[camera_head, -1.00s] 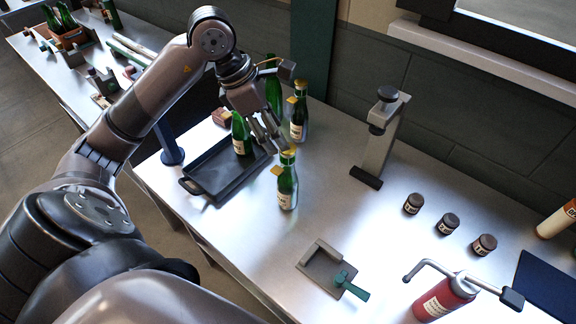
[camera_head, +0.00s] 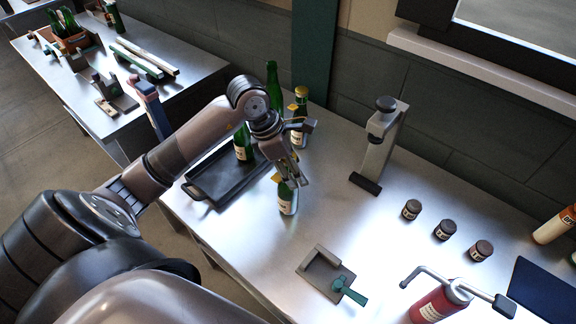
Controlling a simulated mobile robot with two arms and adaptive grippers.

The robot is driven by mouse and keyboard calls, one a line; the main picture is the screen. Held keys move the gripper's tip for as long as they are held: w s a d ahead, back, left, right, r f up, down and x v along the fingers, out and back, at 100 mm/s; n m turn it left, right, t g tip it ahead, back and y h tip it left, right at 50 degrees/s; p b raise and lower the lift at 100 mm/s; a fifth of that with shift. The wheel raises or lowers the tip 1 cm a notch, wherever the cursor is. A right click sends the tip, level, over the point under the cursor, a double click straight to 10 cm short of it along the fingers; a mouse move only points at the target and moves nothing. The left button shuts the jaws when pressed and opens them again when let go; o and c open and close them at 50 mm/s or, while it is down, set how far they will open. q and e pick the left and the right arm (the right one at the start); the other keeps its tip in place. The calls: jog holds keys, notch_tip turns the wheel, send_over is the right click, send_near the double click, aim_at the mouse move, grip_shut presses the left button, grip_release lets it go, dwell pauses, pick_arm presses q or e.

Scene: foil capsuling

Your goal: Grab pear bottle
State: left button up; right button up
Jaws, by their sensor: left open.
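Several green bottles stand on the metal table, and I cannot read which label says pear. The nearest labelled bottle (camera_head: 287,203) stands upright to the right of the tray; its neck and cap are mostly hidden by my left gripper (camera_head: 290,181). The left gripper is open, its fingers pointing down over the top of this bottle; I cannot tell if they touch it. Another green bottle (camera_head: 242,147) stands at the dark tray (camera_head: 215,190). A gold-capped bottle (camera_head: 301,108) and a taller green bottle (camera_head: 272,88) stand behind the gripper. My right gripper is not in view.
A grey upright press (camera_head: 377,148) stands to the right. Several dark jars (camera_head: 445,229) stand in a row farther right. The table between bottle and press is clear.

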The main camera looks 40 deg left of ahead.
pick_arm(q)
grip_shut()
dwell(0.6)
jog(key=shift+r, duration=0.1)
dwell(0.3)
